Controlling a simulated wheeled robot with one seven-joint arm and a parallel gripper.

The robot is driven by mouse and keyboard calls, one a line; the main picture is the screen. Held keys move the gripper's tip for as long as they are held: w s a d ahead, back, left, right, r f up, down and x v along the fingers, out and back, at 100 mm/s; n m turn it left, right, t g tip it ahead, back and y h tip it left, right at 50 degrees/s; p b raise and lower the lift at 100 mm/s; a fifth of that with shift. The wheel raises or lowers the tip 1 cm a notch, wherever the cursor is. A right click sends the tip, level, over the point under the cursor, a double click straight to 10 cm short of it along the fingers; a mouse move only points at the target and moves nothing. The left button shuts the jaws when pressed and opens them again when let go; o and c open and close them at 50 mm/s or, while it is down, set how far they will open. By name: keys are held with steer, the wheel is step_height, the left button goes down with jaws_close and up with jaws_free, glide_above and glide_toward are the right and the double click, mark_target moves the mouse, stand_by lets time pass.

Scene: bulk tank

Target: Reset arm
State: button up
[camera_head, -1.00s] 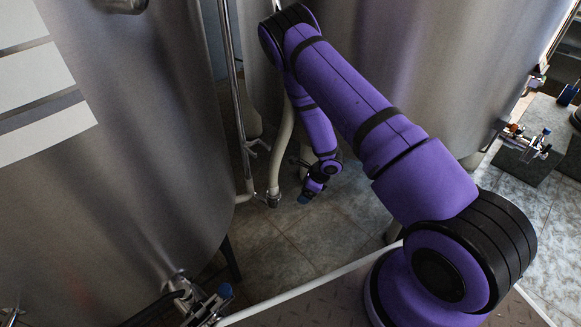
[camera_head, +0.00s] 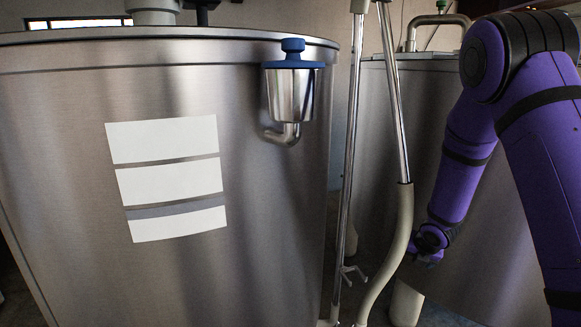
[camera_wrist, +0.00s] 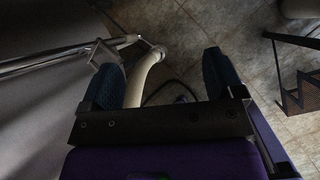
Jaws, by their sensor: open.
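My gripper (camera_wrist: 165,78) is open and empty in the wrist view, with its two blue-padded fingers wide apart. It points down toward the tiled floor (camera_wrist: 200,30). A pale hose (camera_wrist: 148,68) shows between the fingers, and I cannot tell how far below them it is. In the head view my purple arm hangs down at the right. Its wrist end is by the lower pale hose (camera_head: 392,262), in front of the right tank; the fingertips are not clear there.
A large steel tank (camera_head: 270,200) with white labels (camera_head: 170,182) and a blue-capped steel cup (camera_head: 292,92) fills the left. Metal pipes (camera_head: 350,150) stand between it and a second steel tank (camera_head: 480,240). A dark metal stand (camera_wrist: 300,95) is at the right in the wrist view.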

steer(key=s+r+m+h, duration=0.1)
steer(key=s+r+m, duration=0.35)
steer(key=r, duration=0.35)
steer(key=s+r+m, duration=0.4)
steer(key=r+m, duration=0.2)
steer(key=r, duration=0.2)
steer(key=s+r+m+h, duration=0.1)
steer(key=s+r+m, duration=0.3)
steer(key=r+m, duration=0.3)
steer(key=s+a+r+m, duration=0.1)
steer(key=s+r+m, duration=0.2)
steer(key=s, duration=0.5)
steer(key=s+a+r+m+y, duration=0.1)
steer(key=s+a+r+m, duration=0.1)
steer(key=s+m, duration=0.4)
steer(key=s+a+r+m+g+y, duration=0.1)
steer(key=s+r+m, duration=0.3)
steer(key=s, duration=0.6)
steer(key=shift+a+r+m, duration=0.4)
steer(key=shift+a+m, duration=0.05)
steer(key=shift+a, duration=0.2)
